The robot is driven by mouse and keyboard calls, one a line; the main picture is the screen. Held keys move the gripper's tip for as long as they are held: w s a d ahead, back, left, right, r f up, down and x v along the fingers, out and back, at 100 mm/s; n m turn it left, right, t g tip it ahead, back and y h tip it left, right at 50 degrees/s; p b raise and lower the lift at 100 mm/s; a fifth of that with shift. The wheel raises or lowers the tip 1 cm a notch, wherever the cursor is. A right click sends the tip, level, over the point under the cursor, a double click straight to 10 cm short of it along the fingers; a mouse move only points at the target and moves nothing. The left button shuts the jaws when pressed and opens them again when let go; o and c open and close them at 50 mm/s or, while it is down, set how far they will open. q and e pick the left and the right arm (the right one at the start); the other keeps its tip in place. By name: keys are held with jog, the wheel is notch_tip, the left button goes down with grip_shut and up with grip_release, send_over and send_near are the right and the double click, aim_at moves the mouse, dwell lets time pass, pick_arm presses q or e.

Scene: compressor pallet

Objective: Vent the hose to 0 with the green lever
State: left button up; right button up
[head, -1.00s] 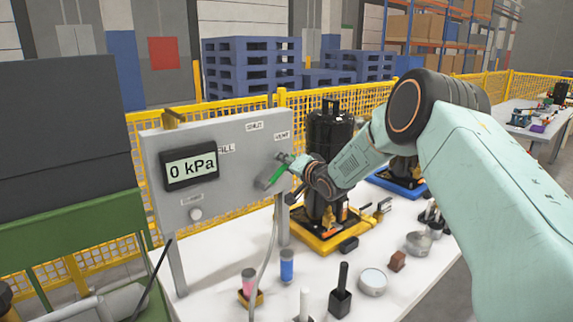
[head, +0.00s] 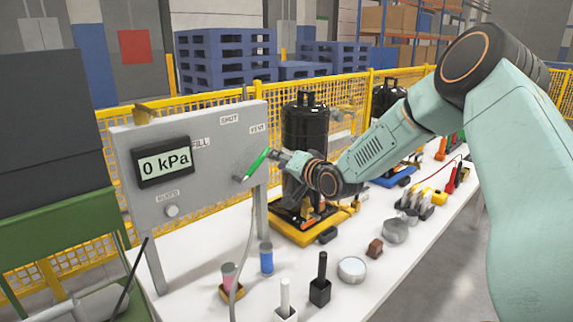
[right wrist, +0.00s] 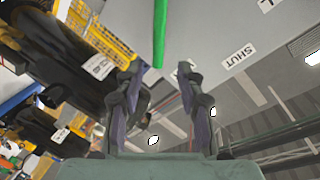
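The grey panel (head: 215,160) carries a display (head: 162,161) that reads 0 kPa, and labels FILL, SHUT and VENT (head: 257,128). The green lever (head: 256,164) slants up and to the right, its upper end under the VENT label. My right gripper (head: 277,156) is at the lever's upper end. In the right wrist view its two fingers (right wrist: 159,68) are spread apart, and the green lever (right wrist: 160,30) shows ahead of the gap between the fingertips. No clear contact shows. My left gripper is not in view.
A hose (head: 246,240) hangs below the panel to the white table (head: 200,285). A black cylinder (head: 304,125) on a yellow base stands behind my right gripper. Cups, blocks and dishes crowd the table front. A yellow fence (head: 215,108) runs behind.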

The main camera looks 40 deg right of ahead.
jog(key=shift+s+r, duration=0.2)
jog(key=shift+s, duration=1.3)
jog(key=shift+s, duration=0.1)
